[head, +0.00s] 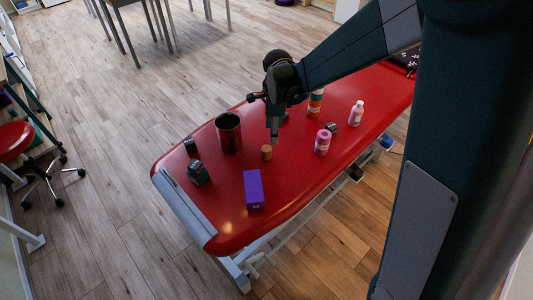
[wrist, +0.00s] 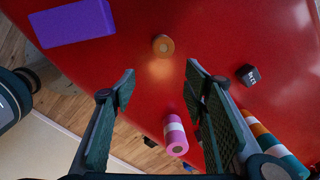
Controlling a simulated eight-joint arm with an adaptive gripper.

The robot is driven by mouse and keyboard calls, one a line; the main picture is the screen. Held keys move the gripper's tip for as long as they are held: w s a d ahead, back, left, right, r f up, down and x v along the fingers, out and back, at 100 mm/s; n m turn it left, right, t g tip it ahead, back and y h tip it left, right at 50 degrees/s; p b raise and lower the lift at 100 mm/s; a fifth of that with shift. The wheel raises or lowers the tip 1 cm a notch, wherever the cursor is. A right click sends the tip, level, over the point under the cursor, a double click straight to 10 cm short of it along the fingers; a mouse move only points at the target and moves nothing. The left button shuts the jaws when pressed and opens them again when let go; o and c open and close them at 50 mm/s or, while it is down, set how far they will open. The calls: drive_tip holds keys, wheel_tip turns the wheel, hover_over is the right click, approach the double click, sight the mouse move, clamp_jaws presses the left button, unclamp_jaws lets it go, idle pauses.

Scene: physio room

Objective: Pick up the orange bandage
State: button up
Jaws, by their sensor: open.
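The orange bandage (head: 266,152) is a small tan-orange roll standing on the red treatment table (head: 225,222). In the wrist view the bandage (wrist: 162,46) lies beyond the fingertips, roughly centred between the two fingers, and shows its round top. My gripper (head: 274,138) is just above and slightly to the right of the bandage in the head view. In the wrist view my gripper (wrist: 160,76) has its fingers spread, with nothing between them. The bandage is apart from the fingers and nothing hides it in the wrist view.
A purple box (head: 254,189) lies in front of the bandage. Small dark objects (head: 199,173) are at left.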

drive_tip(key=m, duration=0.2)
hover_over(265, 148)
drive_tip(key=shift+g, duration=0.4)
wheel_tip(265, 148, down, 6)
drive_tip(key=shift+d+f+b, duration=0.1)
drive_tip(key=shift+f+b, duration=0.15)
drive_tip(key=shift+b, duration=0.1)
drive_tip(key=shift+f, duration=0.15)
drive_tip(key=shift+f+b, duration=0.3)
drive_tip(key=shift+f, duration=0.85)
drive_tip(key=shift+f, duration=0.15)
drive_tip(key=shift+f+b, duration=0.9)
drive_tip(key=shift+f, duration=1.55)
drive_tip(key=c, duration=0.9)
